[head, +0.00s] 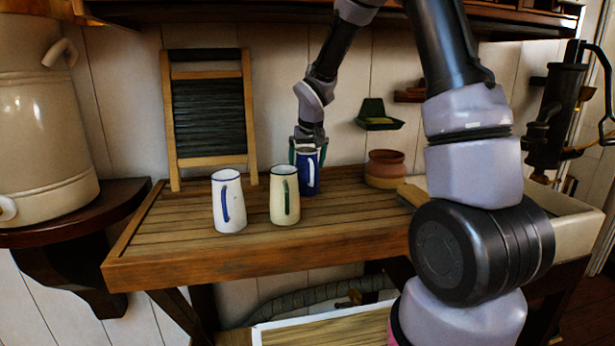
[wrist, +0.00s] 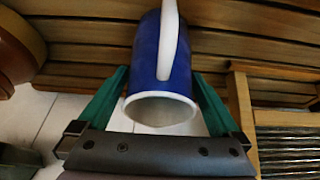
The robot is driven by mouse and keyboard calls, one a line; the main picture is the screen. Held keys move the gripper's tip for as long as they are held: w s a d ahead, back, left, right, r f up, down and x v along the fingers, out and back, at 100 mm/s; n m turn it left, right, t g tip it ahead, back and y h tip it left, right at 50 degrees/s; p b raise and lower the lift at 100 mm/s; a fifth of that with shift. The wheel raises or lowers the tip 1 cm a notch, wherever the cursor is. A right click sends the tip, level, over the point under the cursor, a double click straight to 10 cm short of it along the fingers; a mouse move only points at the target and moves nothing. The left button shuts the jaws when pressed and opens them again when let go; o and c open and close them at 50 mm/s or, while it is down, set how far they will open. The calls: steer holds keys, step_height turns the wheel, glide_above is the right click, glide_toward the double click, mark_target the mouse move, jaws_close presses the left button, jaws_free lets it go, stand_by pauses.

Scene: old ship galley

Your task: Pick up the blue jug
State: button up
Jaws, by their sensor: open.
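The blue jug (head: 308,177) stands on the slatted wooden worktop, behind the cream jug, with its white handle facing the head camera. In the wrist view the blue jug (wrist: 145,62) shows its white rim, open mouth and white handle. My gripper (head: 307,152) is at the top of the blue jug. In the wrist view the green fingers of my gripper (wrist: 160,95) are open, one on each side of the jug. I cannot tell whether either finger touches it.
A white jug with a blue handle (head: 228,203) and a cream jug with a green handle (head: 284,198) stand in front on the worktop (head: 180,240). A clay pot (head: 385,168) stands to the right. A washboard (head: 209,115) leans against the wall behind.

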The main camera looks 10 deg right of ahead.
jaws_close()
steer(key=shift+r, duration=0.1)
stand_by(0.3)
